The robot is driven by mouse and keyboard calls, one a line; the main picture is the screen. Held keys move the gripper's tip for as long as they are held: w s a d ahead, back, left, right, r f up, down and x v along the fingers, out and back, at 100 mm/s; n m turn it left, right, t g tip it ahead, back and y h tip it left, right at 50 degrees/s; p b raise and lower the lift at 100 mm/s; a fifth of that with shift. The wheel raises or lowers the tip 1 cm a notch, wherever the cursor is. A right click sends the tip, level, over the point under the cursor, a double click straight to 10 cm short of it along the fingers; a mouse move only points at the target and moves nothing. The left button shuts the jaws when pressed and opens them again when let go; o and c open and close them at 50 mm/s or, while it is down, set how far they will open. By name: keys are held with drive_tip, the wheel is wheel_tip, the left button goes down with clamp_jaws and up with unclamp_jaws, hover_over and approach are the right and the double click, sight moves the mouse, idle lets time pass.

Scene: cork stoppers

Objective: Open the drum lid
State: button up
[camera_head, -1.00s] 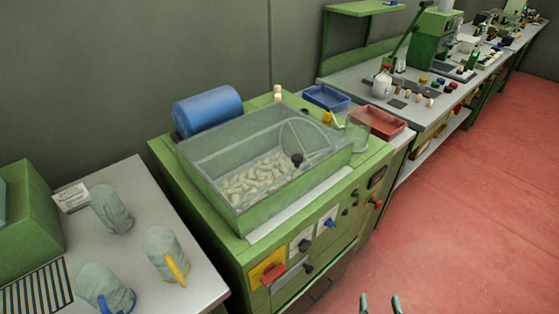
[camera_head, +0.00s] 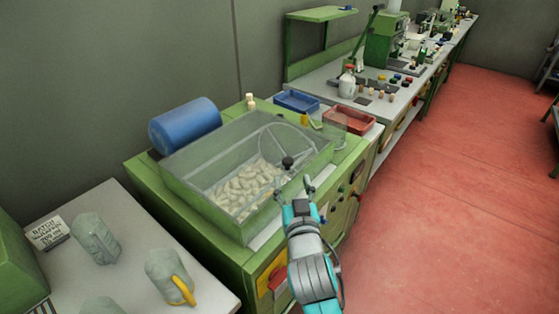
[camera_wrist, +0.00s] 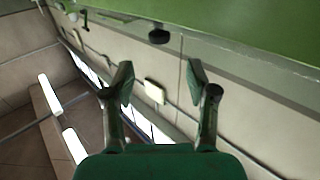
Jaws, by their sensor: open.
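The drum is a green-framed bin (camera_head: 205,203) on the green machine, with pale cork stoppers (camera_head: 245,185) inside. Its clear lid (camera_head: 215,145) lies over the top and looks shut. A black knob (camera_head: 288,162) sits at the lid's right front side. My gripper (camera_head: 294,186) is open and empty, just in front of and below the knob, apart from it. In the wrist view the two fingers (camera_wrist: 160,78) are spread, and a dark round knob (camera_wrist: 159,36) shows beyond and between them, under a green surface.
A blue motor cylinder (camera_head: 185,125) lies behind the bin. A blue tray (camera_head: 296,102) and a red tray (camera_head: 349,120) stand to its right. Red floor (camera_head: 450,200) to the right is clear.

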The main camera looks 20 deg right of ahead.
sight(289, 164)
drive_tip(key=w, duration=0.3)
drive_tip(key=w+d, duration=0.1)
drive_tip(key=w, duration=0.5)
drive_tip(key=shift+w+d, duration=0.3)
drive_tip(key=shift+d, duration=0.05)
clamp_jaws()
